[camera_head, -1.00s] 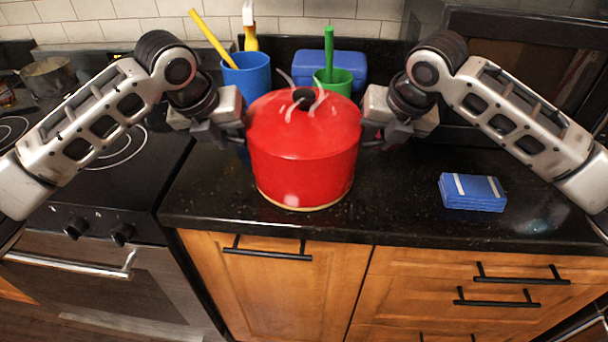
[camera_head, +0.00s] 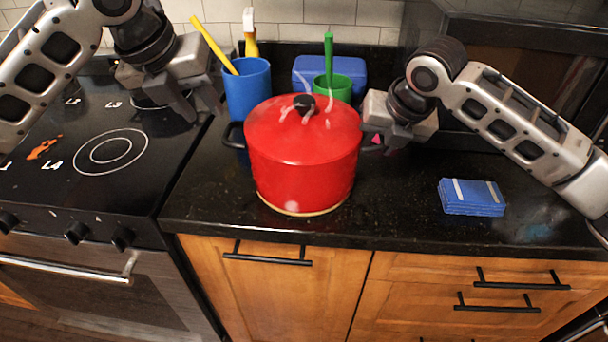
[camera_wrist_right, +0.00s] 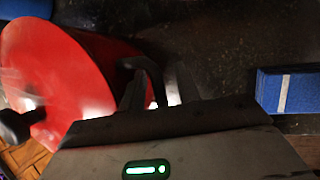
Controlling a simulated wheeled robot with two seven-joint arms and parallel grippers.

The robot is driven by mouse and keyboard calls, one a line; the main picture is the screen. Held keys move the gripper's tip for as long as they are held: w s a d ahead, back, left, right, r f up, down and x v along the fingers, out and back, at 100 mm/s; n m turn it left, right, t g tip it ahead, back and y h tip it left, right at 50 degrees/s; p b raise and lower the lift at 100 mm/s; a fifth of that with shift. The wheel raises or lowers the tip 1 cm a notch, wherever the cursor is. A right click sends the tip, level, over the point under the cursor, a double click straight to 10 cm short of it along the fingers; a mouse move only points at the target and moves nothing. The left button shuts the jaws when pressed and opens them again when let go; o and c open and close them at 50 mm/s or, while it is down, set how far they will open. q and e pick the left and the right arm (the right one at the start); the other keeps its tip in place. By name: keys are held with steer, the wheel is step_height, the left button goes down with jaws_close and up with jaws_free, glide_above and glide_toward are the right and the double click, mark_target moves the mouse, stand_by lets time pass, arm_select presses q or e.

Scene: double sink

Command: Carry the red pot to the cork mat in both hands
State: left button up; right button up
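The red pot (camera_head: 300,165), with its lid on, stands upright on the counter. A thin tan edge, seemingly the cork mat (camera_head: 291,212), shows under its front; the rest is hidden. The pot's black left handle (camera_head: 233,135) is free. My left gripper (camera_head: 204,110) is open and empty, above and left of that handle. My right gripper (camera_head: 376,135) is at the pot's right side. In the right wrist view, its fingers (camera_wrist_right: 160,92) are apart, with the right handle (camera_wrist_right: 149,72) between them and a gap beside it.
A blue cup (camera_head: 247,88) with brushes, a green cup (camera_head: 333,88) and a blue box (camera_head: 350,70) stand behind the pot. A blue block (camera_head: 472,196) lies to the right. The stove (camera_head: 75,150) is at the left. The counter right of the pot is mostly clear.

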steer(key=shift+r, duration=0.2)
arm_select(q)
steer(key=shift+s+a+r, duration=0.1)
steer(key=shift+s+r, duration=0.1)
steer(key=shift+r, duration=0.25)
arm_select(e)
steer(key=v, duration=1.1)
steer(key=shift+s+r, duration=0.2)
steer(key=shift+r, duration=0.05)
steer(key=shift+d, duration=0.1)
